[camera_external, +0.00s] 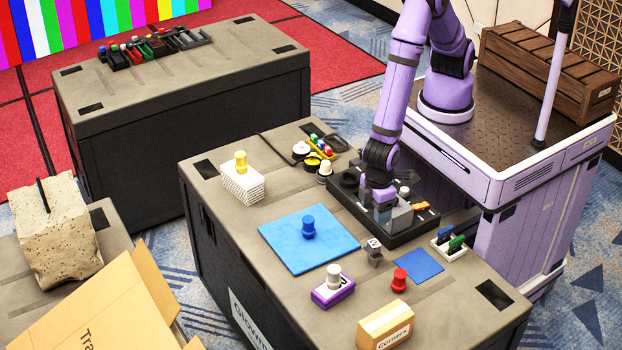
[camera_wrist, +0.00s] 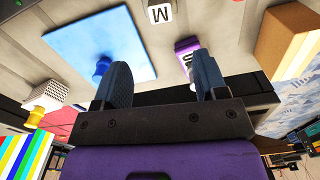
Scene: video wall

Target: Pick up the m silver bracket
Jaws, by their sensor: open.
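The M silver bracket (camera_external: 374,253) is a small grey piece with a white tag, standing on the grey case top between the blue mat and the small blue square. In the wrist view its white face with a black letter (camera_wrist: 159,13) shows at the top edge, partly cut off. My gripper (camera_external: 382,212) is low over the black tray, behind the bracket and apart from it. In the wrist view my gripper's two dark fingers (camera_wrist: 162,82) are spread, with nothing between them.
A blue mat (camera_external: 286,255) bears a blue knob (camera_external: 308,227). A purple block (camera_external: 332,293), a red knob (camera_external: 399,280), a cardboard box (camera_external: 384,325) and a white holder with clips (camera_external: 450,243) stand nearby. The black tray (camera_external: 405,233) lies under my gripper.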

